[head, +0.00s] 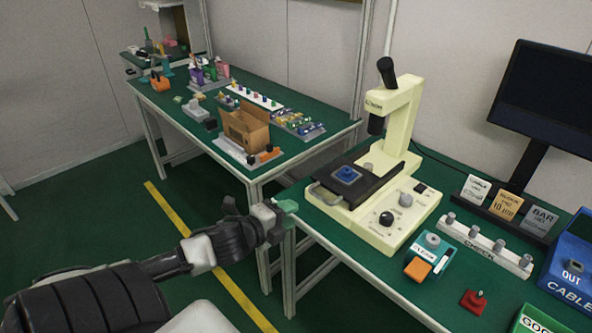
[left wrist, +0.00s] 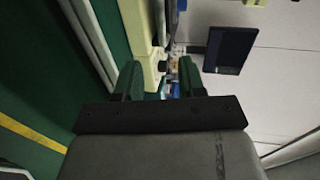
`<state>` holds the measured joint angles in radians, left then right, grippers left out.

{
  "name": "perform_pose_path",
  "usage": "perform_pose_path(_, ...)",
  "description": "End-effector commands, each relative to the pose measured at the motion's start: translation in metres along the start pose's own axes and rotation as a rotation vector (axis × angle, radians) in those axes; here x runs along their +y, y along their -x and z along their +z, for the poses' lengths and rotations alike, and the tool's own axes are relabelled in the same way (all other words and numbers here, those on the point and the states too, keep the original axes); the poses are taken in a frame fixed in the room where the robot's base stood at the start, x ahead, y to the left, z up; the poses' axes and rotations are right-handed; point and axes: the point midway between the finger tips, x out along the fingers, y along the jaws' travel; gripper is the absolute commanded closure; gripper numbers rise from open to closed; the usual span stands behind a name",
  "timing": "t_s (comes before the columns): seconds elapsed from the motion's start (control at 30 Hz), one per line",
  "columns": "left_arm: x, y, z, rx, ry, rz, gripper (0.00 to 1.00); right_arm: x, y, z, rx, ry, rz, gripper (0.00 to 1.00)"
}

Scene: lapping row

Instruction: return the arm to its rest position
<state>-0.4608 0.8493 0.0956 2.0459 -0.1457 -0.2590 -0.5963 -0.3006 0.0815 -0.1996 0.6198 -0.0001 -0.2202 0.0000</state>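My left arm reaches in from the lower left of the head view. My left gripper (head: 286,210) has green fingertips and hangs over the floor gap, just left of the near edge of the right-hand bench (head: 350,276). In the left wrist view the two green fingers of the gripper (left wrist: 160,80) stand apart, with only background visible between them. The gripper holds nothing that I can see. My right gripper is not in view.
A cream machine (head: 378,205) with a dark stage stands on the right-hand bench. Beside it are a teal box (head: 433,243), a white peg rack (head: 487,245), a red block (head: 473,301) and a monitor (head: 548,88). A second bench holds a cardboard box (head: 245,128). Green floor (head: 100,180) is clear at left.

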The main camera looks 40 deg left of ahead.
Motion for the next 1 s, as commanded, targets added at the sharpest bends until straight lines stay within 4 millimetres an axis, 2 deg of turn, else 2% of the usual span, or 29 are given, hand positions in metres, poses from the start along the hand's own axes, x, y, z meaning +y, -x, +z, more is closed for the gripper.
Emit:
perform_pose_path(0.27, 0.001, 0.0, 0.001, -0.002, 0.003, 0.002, 0.6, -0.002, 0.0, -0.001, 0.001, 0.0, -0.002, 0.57)
perform_pose_path(0.37, 0.016, -0.002, 0.009, -0.028, 0.041, 0.027, 0.6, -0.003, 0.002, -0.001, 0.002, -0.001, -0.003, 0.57)
perform_pose_path(0.43, 0.041, -0.003, 0.021, -0.07, 0.103, 0.069, 0.6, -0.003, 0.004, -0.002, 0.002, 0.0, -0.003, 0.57)
perform_pose_path(0.47, 0.056, -0.003, 0.027, -0.094, 0.14, 0.094, 0.6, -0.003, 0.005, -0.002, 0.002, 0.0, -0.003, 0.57)
perform_pose_path(0.57, 0.122, 0.001, 0.046, -0.194, 0.293, 0.194, 0.6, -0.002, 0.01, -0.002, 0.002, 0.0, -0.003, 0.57)
perform_pose_path(0.6, 0.153, 0.006, 0.051, -0.237, 0.361, 0.239, 0.6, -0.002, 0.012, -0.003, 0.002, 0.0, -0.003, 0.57)
perform_pose_path(0.67, 0.198, 0.016, 0.053, -0.299, 0.461, 0.305, 0.6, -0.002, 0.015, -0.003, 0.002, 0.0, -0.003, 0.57)
perform_pose_path(0.7, 0.228, 0.023, 0.051, -0.34, 0.525, 0.348, 0.6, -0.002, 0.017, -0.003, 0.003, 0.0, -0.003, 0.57)
perform_pose_path(0.77, 0.271, 0.037, 0.044, -0.398, 0.616, 0.415, 0.6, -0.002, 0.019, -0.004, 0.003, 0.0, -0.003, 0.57)
perform_pose_path(0.8, 0.3, 0.048, 0.037, -0.437, 0.676, 0.458, 0.6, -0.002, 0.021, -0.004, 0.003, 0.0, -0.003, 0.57)
perform_pose_path(0.87, 0.34, 0.066, 0.022, -0.494, 0.762, 0.525, 0.6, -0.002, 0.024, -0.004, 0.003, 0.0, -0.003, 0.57)
perform_pose_path(0.9, 0.365, 0.079, 0.01, -0.532, 0.815, 0.569, 0.6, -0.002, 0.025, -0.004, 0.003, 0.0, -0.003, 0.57)
perform_pose_path(1.0, 0.423, 0.115, -0.027, -0.624, 0.941, 0.681, 0.6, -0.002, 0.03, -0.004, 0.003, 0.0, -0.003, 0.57)
